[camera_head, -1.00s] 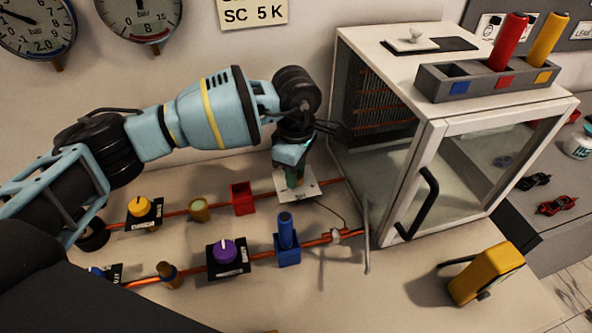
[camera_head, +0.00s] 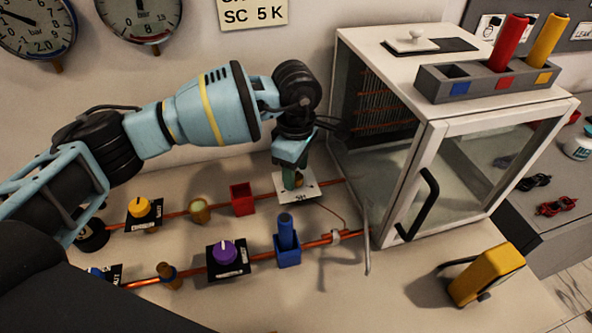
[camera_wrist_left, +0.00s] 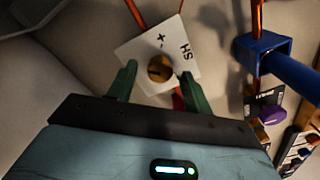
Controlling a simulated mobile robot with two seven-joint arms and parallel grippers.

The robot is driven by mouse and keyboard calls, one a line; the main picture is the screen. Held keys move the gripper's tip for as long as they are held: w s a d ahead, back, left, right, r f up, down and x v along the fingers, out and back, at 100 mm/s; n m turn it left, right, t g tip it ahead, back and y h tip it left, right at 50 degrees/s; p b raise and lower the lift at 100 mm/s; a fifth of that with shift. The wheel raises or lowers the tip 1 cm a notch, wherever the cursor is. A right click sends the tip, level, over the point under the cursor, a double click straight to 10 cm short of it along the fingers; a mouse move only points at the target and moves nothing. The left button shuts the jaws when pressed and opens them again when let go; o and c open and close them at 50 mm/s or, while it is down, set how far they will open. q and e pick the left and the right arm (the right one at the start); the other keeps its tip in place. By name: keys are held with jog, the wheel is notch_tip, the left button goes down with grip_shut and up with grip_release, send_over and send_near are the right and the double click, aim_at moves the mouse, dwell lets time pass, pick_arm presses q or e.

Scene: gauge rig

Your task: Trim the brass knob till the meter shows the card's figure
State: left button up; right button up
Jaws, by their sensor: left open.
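The brass knob (camera_wrist_left: 159,68) sits on a white plate (camera_wrist_left: 180,45) marked plus, minus and "HS". My left gripper (camera_wrist_left: 158,82) is open, with one green finger on each side of the knob; I cannot tell whether either touches it. In the head view my left gripper (camera_head: 291,180) points down at the white plate (camera_head: 302,194) and mostly hides the knob. A pale card (camera_head: 253,12) on the wall reads "SC 5 K", its top cut off. A yellow instrument (camera_head: 486,273) stands at the lower right; no reading shows on it. My right gripper is not in view.
A glass-doored cabinet (camera_head: 425,125) stands close right of my left gripper. Copper pipes carry a red block (camera_head: 242,198), a blue socket (camera_head: 287,248) and purple (camera_head: 223,252) and yellow (camera_head: 141,207) knobs. Two pressure gauges (camera_head: 140,14) hang at the upper left.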

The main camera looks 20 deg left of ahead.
aim_at(296, 176)
pick_arm(q)
notch_tip(296, 176, up, 7)
jog(key=shift+f, duration=0.1)
dwell(0.7)
